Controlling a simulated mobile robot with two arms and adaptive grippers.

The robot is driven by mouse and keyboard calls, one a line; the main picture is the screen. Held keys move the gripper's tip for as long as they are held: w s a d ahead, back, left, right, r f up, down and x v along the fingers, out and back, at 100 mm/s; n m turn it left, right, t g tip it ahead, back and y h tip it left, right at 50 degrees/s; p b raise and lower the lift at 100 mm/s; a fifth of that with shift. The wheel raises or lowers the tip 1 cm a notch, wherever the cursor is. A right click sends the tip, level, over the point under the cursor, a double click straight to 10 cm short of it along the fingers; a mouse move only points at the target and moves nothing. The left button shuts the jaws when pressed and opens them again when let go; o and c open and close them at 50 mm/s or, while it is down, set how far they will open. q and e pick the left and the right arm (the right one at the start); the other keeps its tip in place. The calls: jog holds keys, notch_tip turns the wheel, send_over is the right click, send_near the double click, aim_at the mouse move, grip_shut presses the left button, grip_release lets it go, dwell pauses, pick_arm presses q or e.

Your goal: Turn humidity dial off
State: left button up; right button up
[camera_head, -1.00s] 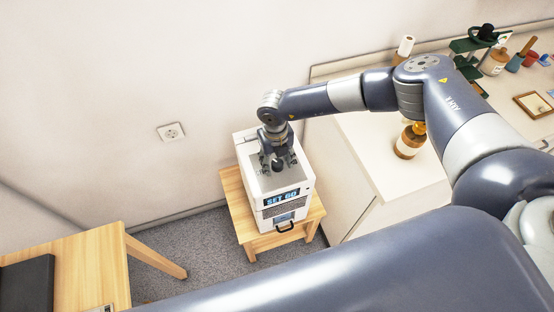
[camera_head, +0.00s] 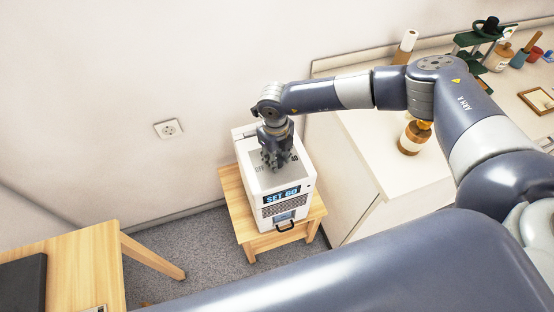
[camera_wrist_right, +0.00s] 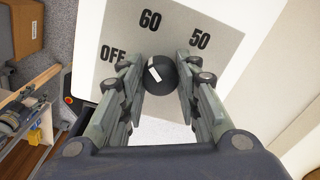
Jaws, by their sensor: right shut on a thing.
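The humidity dial (camera_wrist_right: 166,75) is a dark round knob with a white pointer mark, in the middle of a grey panel (camera_wrist_right: 180,22) printed OFF, 60 and 50. The white mark lies on the knob's left side, toward OFF and 60. The panel is on top of a white humidifier box (camera_head: 301,196) whose display (camera_head: 281,196) reads "SET 60". My right gripper (camera_wrist_right: 163,78) points down over the panel, shut on the dial. In the head view (camera_head: 275,160) the gripper hides the dial. My left gripper is not in view.
The box stands on a wooden stool (camera_head: 235,191) beside a white counter (camera_head: 375,150) that holds a brown bottle (camera_head: 410,140). A wooden table (camera_head: 85,262) is at the lower left. A wall socket (camera_head: 168,129) is behind. Grey carpet lies between table and stool.

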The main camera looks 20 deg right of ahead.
jog(key=n+b, duration=0.4)
jog(key=n, duration=0.1)
jog(key=shift+f+b, duration=0.15)
jog(key=shift+b, duration=0.2)
jog(key=shift+n+b, duration=1.05)
jog(key=shift+n, duration=0.35)
jog(key=shift+r, duration=0.2)
jog(key=o, duration=1.1)
jog(key=shift+r, duration=0.2)
jog(key=r, duration=1.1)
jog(key=shift+s+a+r, duration=0.1)
jog(key=shift+s+r, duration=0.1)
jog(key=shift+r, duration=0.1)
